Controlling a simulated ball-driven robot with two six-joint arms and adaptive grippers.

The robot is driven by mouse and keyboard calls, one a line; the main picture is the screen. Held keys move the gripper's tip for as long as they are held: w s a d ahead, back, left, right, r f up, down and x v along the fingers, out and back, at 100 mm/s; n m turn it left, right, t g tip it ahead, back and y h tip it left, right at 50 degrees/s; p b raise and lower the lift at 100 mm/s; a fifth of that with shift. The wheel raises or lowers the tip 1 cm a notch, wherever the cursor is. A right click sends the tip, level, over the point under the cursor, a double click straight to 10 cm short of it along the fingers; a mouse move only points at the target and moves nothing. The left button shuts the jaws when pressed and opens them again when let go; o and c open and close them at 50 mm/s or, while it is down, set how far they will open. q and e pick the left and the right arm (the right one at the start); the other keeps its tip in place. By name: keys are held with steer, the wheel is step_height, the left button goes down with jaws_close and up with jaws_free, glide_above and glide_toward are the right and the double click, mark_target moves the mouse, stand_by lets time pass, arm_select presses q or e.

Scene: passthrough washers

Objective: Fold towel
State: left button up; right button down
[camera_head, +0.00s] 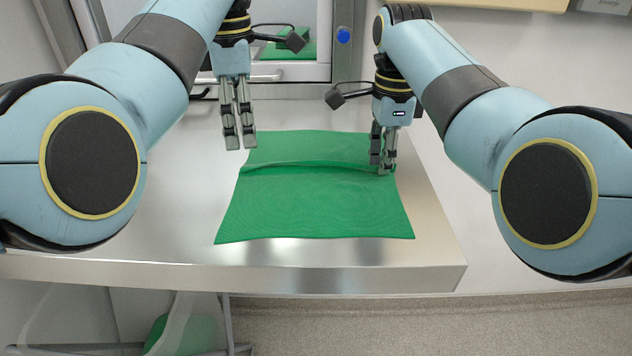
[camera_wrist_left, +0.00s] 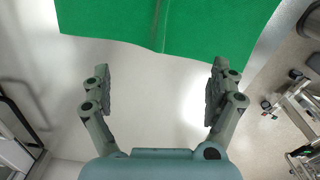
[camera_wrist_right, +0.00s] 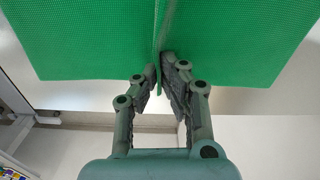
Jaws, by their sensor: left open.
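The green towel (camera_head: 315,205) lies spread on the metal table, with a raised ridge running across it from its left edge to its right edge. My left gripper (camera_head: 240,147) is open and empty beside the towel's far left part. In the left wrist view the towel (camera_wrist_left: 205,25) lies ahead of the wide-open fingers (camera_wrist_left: 158,85), and the ridge's end shows between them. My right gripper (camera_head: 382,168) is at the towel's right edge, at the ridge's end. In the right wrist view its fingertips (camera_wrist_right: 159,70) are close together, pinching the ridge of the towel (camera_wrist_right: 80,40).
The metal table (camera_head: 180,225) is bare left of the towel and along its front edge. A cabinet with a glass front and handle (camera_head: 265,77) stands behind the table. Below the front edge are a floor and a partly hidden green item (camera_head: 180,335).

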steer(key=shift+r, duration=0.1)
steer(key=shift+s+d+f, duration=0.2)
steer(key=shift+d, duration=0.15)
arm_select(q)
step_height(320, 180, up, 2)
arm_select(e)
steer(key=shift+a, duration=0.1)
steer(key=c, duration=1.8)
jaws_free()
steer(key=o, duration=0.3)
steer(key=shift+f, duration=0.1)
steer(key=o, duration=1.3)
arm_select(q)
steer(key=shift+f, duration=0.1)
arm_select(e)
steer(key=shift+o, duration=0.2)
